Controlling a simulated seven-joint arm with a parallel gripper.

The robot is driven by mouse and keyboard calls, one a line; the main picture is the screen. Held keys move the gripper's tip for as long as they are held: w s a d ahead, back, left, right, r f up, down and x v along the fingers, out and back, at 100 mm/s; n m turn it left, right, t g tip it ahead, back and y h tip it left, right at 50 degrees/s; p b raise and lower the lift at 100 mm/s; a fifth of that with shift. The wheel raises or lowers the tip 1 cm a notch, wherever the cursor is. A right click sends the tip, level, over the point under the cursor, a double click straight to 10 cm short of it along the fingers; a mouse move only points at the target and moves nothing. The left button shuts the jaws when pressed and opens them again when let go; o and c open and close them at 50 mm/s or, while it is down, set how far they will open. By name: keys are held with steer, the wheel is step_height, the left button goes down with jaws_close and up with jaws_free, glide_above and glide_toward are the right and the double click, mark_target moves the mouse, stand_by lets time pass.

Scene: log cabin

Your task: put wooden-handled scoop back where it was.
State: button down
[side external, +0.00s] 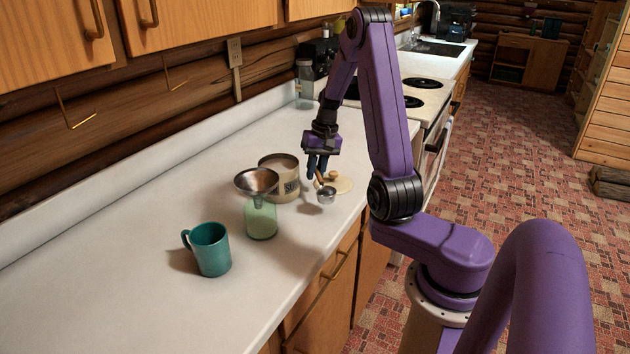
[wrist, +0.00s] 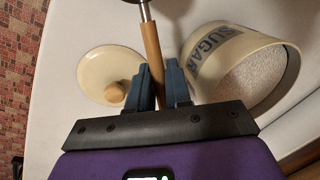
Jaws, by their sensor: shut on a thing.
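My gripper (side external: 317,164) is shut on the wooden handle of the scoop (side external: 327,196), above the counter. In the wrist view the handle of the scoop (wrist: 152,45) stands between the blue fingers of my gripper (wrist: 160,78). The metal bowl hangs low in the side view, near the lid; I cannot tell whether it touches anything. The sugar canister (side external: 284,187) stands open to the left of the scoop. In the wrist view the canister (wrist: 207,56) shows its SUGAR label and white sugar inside. Its round cream lid (side external: 343,186) lies on the counter; it also shows in the wrist view (wrist: 95,68).
A metal funnel (side external: 256,180) sits on a pale green jar (side external: 262,219) in front of the canister. A teal mug (side external: 212,250) stands nearer the camera. A glass jar (side external: 305,85) stands by the back wall near the stove (side external: 425,92). The near counter (side external: 130,305) is clear.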

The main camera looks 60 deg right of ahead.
mark_target(312, 192)
steer(key=shift+w+d+f, duration=0.1)
steer(key=shift+w+f, duration=0.15)
steer(key=shift+f, duration=1.6)
steer(key=shift+f, duration=0.15)
steer(key=c, duration=1.3)
jaws_free()
steer(key=shift+c, duration=0.2)
step_height(312, 192, up, 12)
steer(key=s+d, duration=0.1)
steer(key=shift+s+d, duration=0.3)
steer(key=shift+d, duration=0.05)
